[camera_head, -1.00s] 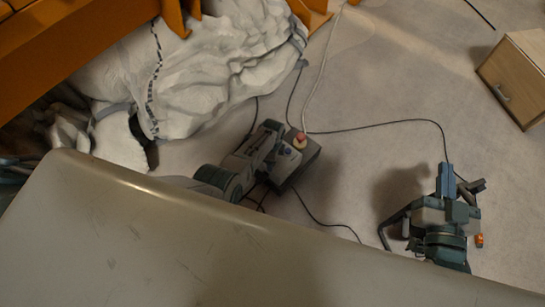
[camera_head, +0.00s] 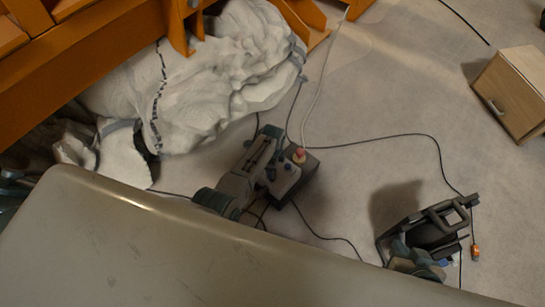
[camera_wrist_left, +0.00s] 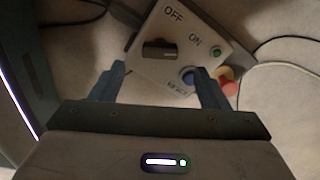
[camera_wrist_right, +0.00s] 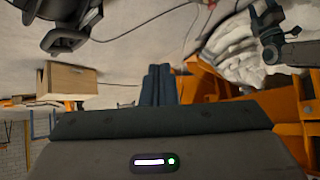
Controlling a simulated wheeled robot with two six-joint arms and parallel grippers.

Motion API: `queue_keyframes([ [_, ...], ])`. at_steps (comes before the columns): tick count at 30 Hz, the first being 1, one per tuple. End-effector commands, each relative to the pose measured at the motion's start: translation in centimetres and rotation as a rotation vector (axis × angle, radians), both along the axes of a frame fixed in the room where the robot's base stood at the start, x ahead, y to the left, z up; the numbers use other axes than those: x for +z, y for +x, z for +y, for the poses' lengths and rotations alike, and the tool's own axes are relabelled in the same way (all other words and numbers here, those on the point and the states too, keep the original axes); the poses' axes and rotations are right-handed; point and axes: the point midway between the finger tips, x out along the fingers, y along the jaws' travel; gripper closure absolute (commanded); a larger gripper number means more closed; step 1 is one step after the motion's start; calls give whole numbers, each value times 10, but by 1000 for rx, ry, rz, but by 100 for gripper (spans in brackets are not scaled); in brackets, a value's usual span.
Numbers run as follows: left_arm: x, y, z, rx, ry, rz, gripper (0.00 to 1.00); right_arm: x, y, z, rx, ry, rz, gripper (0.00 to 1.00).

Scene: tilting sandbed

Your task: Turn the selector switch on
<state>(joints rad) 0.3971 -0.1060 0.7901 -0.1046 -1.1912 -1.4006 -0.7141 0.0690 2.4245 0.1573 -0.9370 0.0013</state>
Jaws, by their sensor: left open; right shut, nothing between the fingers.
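The control box (camera_head: 302,176) stands on the floor in the head view, beside my left arm. In the left wrist view its grey panel (camera_wrist_left: 150,72) carries OFF and ON labels, a black selector knob (camera_wrist_left: 158,50), a green round light (camera_wrist_left: 215,51) and a blue button (camera_wrist_left: 188,75). The knob's bar lies roughly level in that picture; I cannot tell its setting. My left gripper (camera_wrist_left: 158,76) is open, its fingers apart on either side of the space below the knob, with nothing between them. My right gripper (camera_wrist_right: 158,72) is shut and empty, away from the box.
A red and yellow mushroom button (camera_wrist_left: 228,78) sits at the box's side. Cables run over the floor around it. A white crumpled bag (camera_head: 215,80) and orange framework (camera_head: 85,60) lie at the upper left. A wooden cabinet (camera_head: 510,95) stands at the upper right. The floor between is open.

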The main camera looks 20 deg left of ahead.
Motion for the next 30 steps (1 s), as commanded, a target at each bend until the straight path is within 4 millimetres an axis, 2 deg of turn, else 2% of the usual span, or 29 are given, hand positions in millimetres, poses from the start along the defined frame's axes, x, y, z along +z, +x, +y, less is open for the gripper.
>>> queue_keyframes([
  [1, 12, 0, 0, 0, 0, -1, 31, 7, -1, -2, 5, -15, 24, 100],
  [3, 21, 0, 0, 0, -1, -1, 31, 9, -3, -4, 10, -33, 59, 100],
  [9, 35, 0, 0, -1, 0, 1, 31, 11, -7, -9, 16, -65, 119, 100],
  [30, 37, -3, 2, 17, 0, -6, 31, 10, -8, -10, 17, -71, 129, 100],
])
